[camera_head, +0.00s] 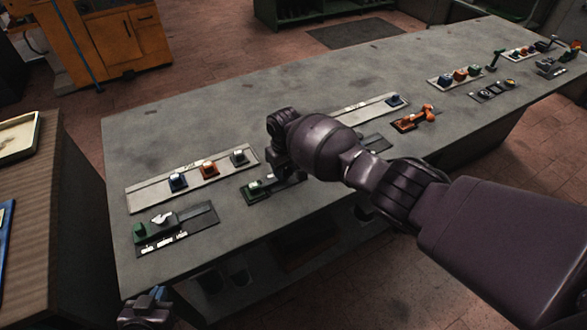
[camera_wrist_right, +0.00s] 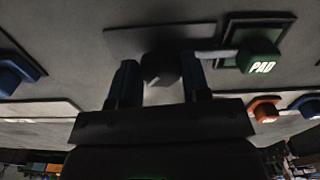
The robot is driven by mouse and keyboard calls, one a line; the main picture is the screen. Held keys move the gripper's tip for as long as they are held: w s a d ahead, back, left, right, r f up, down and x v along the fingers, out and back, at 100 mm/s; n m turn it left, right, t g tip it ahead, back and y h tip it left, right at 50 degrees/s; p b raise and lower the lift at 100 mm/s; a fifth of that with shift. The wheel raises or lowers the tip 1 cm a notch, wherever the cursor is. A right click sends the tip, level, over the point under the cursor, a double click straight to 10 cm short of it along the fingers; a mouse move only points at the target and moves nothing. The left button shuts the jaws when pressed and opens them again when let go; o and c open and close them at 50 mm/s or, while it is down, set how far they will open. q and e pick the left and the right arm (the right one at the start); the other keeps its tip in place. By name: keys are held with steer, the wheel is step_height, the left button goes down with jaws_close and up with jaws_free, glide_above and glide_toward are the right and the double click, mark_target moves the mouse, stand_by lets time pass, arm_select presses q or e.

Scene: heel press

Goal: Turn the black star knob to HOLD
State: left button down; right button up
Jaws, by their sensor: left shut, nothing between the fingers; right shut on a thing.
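The black star knob (camera_wrist_right: 161,70) shows in the right wrist view as a dark, blurred shape between the two blue fingers of my right gripper (camera_wrist_right: 158,60). That gripper is shut on it. In the head view my right gripper (camera_head: 287,178) reaches down over a small dark panel (camera_head: 252,199) and hides the knob. A green block marked PAD (camera_wrist_right: 261,59) stands beside the knob; it also shows in the head view (camera_head: 255,187). I cannot read a HOLD mark or the knob's pointing. My left gripper (camera_head: 148,303) is shut and empty at the lower left, off the bench edge.
A strip with blue and orange buttons (camera_head: 208,168) lies behind. A panel with a green block and white lever (camera_head: 160,222) lies to the left. An orange handle (camera_head: 414,119) and more controls stand to the right. The back of the grey bench (camera_head: 200,115) is clear.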

mark_target(286, 171)
stand_by(0.4)
steer(key=o, duration=1.3)
steer(key=shift+r, duration=0.6)
step_height(286, 171, up, 10)
steer(key=shift+f+p, duration=0.1)
steer(key=shift+p, duration=0.9)
steer(key=shift+w+a, duration=0.1)
